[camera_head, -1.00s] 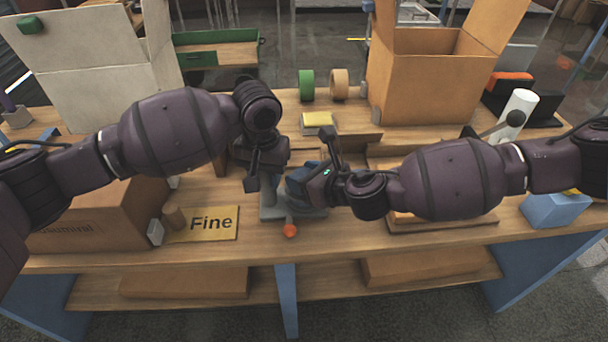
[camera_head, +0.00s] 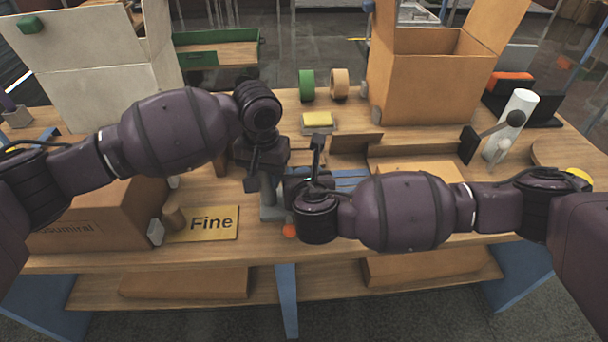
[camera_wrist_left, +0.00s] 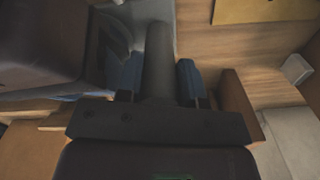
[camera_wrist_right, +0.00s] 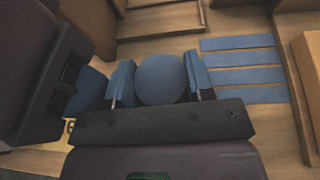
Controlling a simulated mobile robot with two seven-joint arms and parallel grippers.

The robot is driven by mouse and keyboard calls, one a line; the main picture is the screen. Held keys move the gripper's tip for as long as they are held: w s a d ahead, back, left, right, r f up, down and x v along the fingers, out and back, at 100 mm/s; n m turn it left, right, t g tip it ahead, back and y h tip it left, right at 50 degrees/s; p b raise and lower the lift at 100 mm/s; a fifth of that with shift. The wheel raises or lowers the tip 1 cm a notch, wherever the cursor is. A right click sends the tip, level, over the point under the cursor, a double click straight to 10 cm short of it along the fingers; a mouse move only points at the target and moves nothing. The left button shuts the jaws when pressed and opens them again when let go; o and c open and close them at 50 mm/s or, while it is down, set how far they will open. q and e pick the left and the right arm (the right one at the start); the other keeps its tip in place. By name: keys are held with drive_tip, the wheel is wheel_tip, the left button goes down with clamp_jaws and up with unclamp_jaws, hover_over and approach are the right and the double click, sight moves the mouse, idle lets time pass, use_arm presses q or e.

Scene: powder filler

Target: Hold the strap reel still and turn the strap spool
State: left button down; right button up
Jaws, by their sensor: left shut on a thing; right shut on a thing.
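The strap reel is a grey stand (camera_head: 272,213) on the table in front of me, mostly covered by my grippers in the head view. My left gripper (camera_head: 264,182) is shut on its dark grey upright post (camera_wrist_left: 158,62), with one blue fingertip on each side. My right gripper (camera_head: 300,188) is beside it, on the right. In the right wrist view, its blue fingertips are shut on a rounded blue part (camera_wrist_right: 162,80), which appears to be the strap spool. In the head view the spool is hidden behind my right wrist.
Several flat blue strips (camera_wrist_right: 240,60) lie right of the reel. An orange knob (camera_head: 289,231) is at the reel's front.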

idle(0.5)
drive_tip(key=o, duration=0.9)
drive_tip(key=shift+s+a, duration=0.1)
drive_tip(key=shift+s+r, duration=0.15)
drive_tip(key=shift+s, duration=0.1)
drive_tip(key=shift+h, duration=0.3)
drive_tip(key=shift+d+v, duration=0.15)
drive_tip(key=shift+v, duration=1.65)
drive_tip(key=shift+d+v, duration=0.1)
drive_tip(key=shift+v, duration=1.65)
